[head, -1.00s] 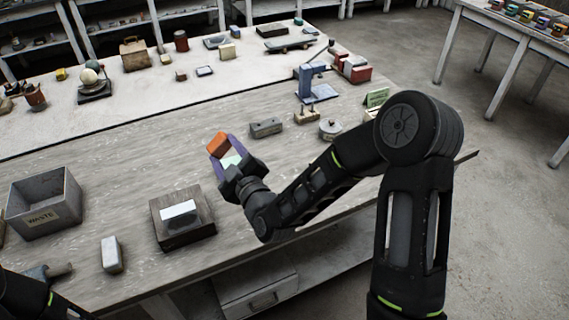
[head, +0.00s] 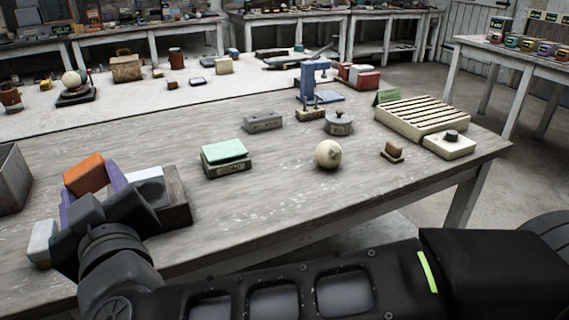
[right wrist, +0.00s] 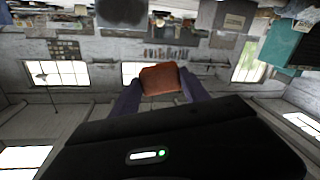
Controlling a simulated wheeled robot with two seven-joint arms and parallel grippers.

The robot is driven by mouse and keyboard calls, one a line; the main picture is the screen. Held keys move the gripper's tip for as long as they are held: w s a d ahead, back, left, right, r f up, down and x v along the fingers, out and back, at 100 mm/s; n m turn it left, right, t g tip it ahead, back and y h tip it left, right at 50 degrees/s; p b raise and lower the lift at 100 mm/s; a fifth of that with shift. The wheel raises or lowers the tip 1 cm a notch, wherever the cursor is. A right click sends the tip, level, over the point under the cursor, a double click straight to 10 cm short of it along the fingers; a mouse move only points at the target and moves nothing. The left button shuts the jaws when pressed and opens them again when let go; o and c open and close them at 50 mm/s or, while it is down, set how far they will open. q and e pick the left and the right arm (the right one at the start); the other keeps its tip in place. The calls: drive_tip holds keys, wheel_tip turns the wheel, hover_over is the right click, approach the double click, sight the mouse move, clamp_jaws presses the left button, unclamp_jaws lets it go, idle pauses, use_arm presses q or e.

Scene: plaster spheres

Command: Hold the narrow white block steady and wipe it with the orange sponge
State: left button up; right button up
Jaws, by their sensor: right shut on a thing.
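My right gripper (head: 90,182) is shut on the orange sponge (head: 85,173), its purple fingers on either side. It is held above the table at the left of the head view. The sponge also shows between the fingertips in the right wrist view (right wrist: 162,80). The narrow white block (head: 41,243) is on the table at the lower left, just left of my right wrist, which hides part of it. The sponge is above it in the picture and looks apart from it. My left gripper is not in view.
A dark wooden box (head: 177,207) with a pale top sits behind my right gripper. A grey bin (head: 12,178) stands at the left edge. A green slab (head: 224,151) lies on a labelled dish (head: 228,168). A cream sphere (head: 327,154) and slatted rack (head: 425,116) are farther right.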

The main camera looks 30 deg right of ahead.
use_arm(q)
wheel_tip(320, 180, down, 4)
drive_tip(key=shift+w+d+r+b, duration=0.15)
drive_tip(key=shift+b, duration=0.85)
use_arm(e)
drive_tip(key=s+d+f+m+h, duration=0.2)
drive_tip(key=d+f+m+h, duration=0.1)
drive_tip(key=f, duration=0.6)
drive_tip(key=d+m, duration=0.1)
drive_tip(key=m, duration=0.1)
drive_tip(key=shift+s+f+m, duration=0.25)
drive_tip(key=shift+s+m, duration=0.05)
drive_tip(key=shift+s, duration=0.05)
drive_tip(key=shift+w+f+b, duration=0.1)
drive_tip(key=shift+w+b, duration=0.55)
drive_tip(key=shift+w, duration=1.05)
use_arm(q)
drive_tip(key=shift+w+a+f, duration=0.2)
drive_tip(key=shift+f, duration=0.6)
use_arm(e)
drive_tip(key=shift+w, duration=0.85)
